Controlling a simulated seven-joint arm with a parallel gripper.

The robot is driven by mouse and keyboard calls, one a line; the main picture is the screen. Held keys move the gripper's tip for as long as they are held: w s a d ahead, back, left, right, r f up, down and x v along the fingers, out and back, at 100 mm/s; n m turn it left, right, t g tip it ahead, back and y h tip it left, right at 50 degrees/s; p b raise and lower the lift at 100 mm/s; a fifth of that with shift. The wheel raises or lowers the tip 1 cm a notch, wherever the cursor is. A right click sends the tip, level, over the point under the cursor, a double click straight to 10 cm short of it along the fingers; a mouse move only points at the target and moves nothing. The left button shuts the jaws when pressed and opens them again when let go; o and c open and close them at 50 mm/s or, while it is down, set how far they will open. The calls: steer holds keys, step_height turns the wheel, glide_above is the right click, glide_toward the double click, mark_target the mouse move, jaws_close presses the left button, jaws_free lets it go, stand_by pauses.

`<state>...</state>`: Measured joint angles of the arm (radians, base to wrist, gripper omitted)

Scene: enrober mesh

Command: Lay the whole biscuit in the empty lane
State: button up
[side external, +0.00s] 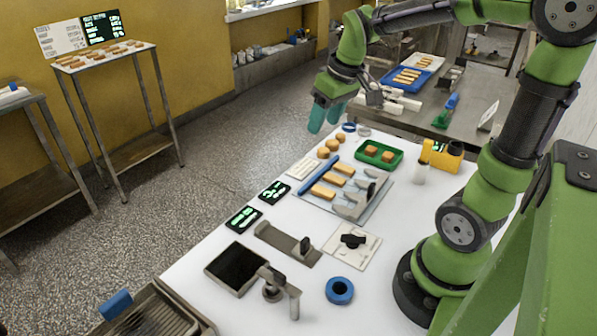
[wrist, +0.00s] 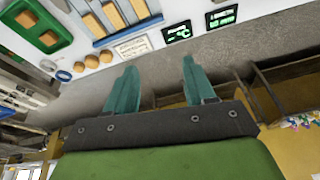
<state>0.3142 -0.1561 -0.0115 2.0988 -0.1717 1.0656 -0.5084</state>
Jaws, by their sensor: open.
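My gripper (side external: 325,118) is open and empty, held high off the table's far left edge. Its two teal fingers spread apart in the wrist view (wrist: 156,66). A green tray (side external: 363,161) holds two brown biscuits (side external: 388,157); it also shows in the wrist view (wrist: 63,42). I cannot tell which one is whole. Which lane is empty is too small to tell. My gripper touches none of these.
Several round biscuits (side external: 323,153) lie between the gripper side and the mesh. A yellow box (side external: 440,155) and white cylinder (side external: 420,172) stand right of the green tray. A black-topped plate (side external: 236,267), metal fixture (side external: 288,243) and blue ring (side external: 339,290) occupy the near table.

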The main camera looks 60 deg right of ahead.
steer(key=s+a+r+m+t+y, duration=0.2)
steer(key=s+a+t, duration=0.1)
steer(key=s+a, duration=0.6)
steer(key=a, duration=0.3)
steer(key=shift+a+r+t, duration=0.15)
steer(key=shift+r+t, duration=0.1)
steer(key=shift+t, duration=0.05)
